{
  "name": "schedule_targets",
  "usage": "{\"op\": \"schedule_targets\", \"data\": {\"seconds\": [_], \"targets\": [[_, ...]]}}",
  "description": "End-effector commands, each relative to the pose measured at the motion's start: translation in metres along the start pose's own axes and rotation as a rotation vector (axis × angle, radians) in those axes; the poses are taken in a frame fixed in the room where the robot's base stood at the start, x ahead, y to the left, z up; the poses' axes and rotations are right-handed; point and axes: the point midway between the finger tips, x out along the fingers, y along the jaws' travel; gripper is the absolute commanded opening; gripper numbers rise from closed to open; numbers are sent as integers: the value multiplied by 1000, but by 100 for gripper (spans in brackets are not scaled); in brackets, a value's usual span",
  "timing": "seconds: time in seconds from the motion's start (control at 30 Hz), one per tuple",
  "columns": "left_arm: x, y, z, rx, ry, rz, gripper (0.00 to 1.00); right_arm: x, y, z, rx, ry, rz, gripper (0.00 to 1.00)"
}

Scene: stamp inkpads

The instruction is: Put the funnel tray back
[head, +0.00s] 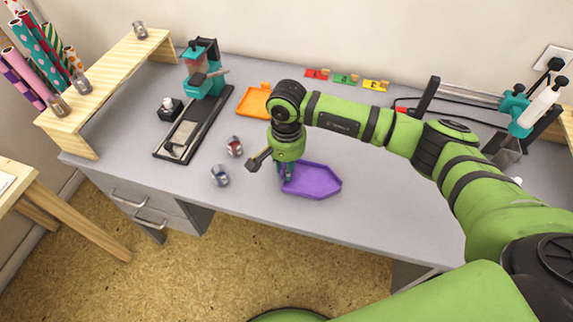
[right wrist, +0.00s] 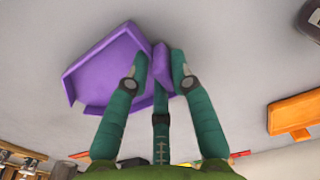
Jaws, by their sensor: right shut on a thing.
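The purple funnel tray (head: 318,181) is at the front middle of the grey desk, in the head view. It also shows in the right wrist view (right wrist: 105,72), with its narrow end at the fingers. My right gripper (head: 287,172) is over the left end of the tray and shut on it; its fingers (right wrist: 160,72) close around that end in the right wrist view. Whether the tray touches the desk or is slightly lifted, I cannot tell. An orange tray (head: 252,103) lies behind my right gripper, partly hidden by my arm. My left gripper is not in view.
Two small cans, one red (head: 234,146) and one silver-blue (head: 220,175), stand left of my gripper. A teal press (head: 205,75) on a black base is at the back left. Coloured cards (head: 346,78) lie at the back. The desk's front right is clear.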

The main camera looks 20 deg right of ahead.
Motion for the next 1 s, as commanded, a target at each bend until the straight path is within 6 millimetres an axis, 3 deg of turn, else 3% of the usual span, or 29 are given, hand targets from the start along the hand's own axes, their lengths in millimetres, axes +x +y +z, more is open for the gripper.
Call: {"op": "schedule_targets", "data": {"seconds": [0.1,0.13,0.2,0.67,1.0], "targets": [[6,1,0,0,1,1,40,4,0,0,0,1,0,5],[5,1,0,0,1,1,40,4,0,0,0,1,0,28],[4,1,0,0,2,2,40,3,0,0,0,0,0,47],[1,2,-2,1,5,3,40,-6,0,-1,0,2,-2,47],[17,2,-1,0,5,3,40,-75,0,-1,0,4,-3,47]]}}
